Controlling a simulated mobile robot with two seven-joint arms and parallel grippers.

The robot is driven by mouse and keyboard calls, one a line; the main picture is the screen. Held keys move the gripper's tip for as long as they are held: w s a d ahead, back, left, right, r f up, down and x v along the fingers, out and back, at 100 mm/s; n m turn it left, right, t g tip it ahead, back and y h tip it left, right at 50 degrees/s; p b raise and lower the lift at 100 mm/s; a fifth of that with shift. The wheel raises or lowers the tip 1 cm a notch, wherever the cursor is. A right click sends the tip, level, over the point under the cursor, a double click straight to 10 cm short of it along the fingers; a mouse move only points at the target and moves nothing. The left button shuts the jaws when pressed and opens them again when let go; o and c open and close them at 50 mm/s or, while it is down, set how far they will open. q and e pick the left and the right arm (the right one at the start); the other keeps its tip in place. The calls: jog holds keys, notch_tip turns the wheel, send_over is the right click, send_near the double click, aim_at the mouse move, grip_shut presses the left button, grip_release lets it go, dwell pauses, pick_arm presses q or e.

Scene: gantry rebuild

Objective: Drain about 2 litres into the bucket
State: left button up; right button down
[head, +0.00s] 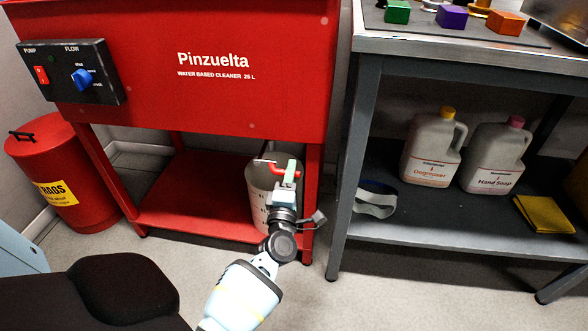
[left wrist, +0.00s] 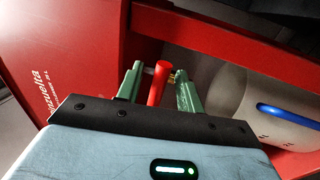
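The red Pinzuelta parts washer (head: 240,95) stands at the left and centre. Under its tank a red drain lever (head: 276,169) sits above a pale bucket (head: 257,190) with dark marks on its side. My left gripper (head: 290,175) is in front of the bucket's upper part and hides some of it. In the left wrist view the red lever (left wrist: 159,82) stands between the green fingers of the left gripper (left wrist: 160,80), with gaps showing on both sides. The bucket (left wrist: 225,95) shows there with a blue bar across it. The liquid level is not visible. My right gripper is not in view.
A red rags bin (head: 75,195) stands at the left. The washer's pump and flow panel (head: 72,72) is above it. A grey bench (head: 362,150) at the right holds a Degreaser jug (head: 430,150), a Hand Soap jug (head: 495,158) and a yellow cloth (head: 544,214) on its shelf.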

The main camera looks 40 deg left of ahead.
pick_arm(q)
jog(key=shift+x, duration=1.3)
grip_shut()
jog(key=shift+f, duration=0.15)
